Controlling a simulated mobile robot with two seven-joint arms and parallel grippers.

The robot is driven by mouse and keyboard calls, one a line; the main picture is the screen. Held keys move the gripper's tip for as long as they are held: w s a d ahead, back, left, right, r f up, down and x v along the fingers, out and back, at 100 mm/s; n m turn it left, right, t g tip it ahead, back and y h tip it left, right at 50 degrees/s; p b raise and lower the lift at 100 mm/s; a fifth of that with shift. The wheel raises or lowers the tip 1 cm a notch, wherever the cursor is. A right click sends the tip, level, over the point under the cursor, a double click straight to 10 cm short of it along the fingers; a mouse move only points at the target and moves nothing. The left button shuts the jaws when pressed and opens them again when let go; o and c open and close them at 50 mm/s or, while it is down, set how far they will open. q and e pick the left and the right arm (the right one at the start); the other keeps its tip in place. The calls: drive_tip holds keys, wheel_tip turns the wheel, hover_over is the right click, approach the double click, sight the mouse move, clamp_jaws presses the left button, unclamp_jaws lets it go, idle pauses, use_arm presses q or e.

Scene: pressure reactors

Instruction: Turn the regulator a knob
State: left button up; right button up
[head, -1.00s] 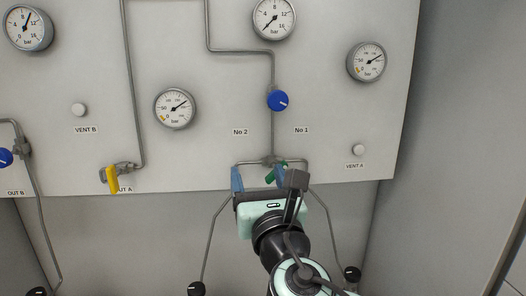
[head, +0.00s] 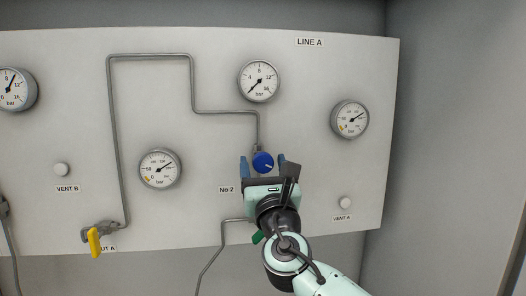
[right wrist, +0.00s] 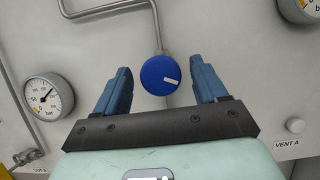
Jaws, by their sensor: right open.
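The regulator A knob (head: 263,162) is round and blue with a white mark. It sits on the pipe below the upper gauge of LINE A. In the right wrist view the knob (right wrist: 161,76) shows between the two blue fingers, its white mark pointing right. My right gripper (head: 262,164) is open, with one finger on each side of the knob. In the right wrist view the gripper (right wrist: 161,82) shows a gap between each finger and the knob. I cannot tell how deep the fingers reach. My left gripper is not in view.
The upper gauge (head: 259,81) is above the knob. Other gauges are at left (head: 160,168) and right (head: 350,119). A yellow valve handle (head: 94,242) is at lower left. A green handle (head: 257,237) shows beside my arm. VENT A button (head: 345,202) is at right.

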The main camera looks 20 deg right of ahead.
drive_tip(key=shift+x, duration=0.85)
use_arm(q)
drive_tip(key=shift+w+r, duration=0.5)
use_arm(e)
drive_tip(key=shift+f, duration=0.1)
drive_tip(key=shift+s, duration=0.1)
drive_tip(key=c, duration=1)
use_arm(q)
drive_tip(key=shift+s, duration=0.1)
use_arm(e)
drive_tip(key=shift+c, duration=0.2)
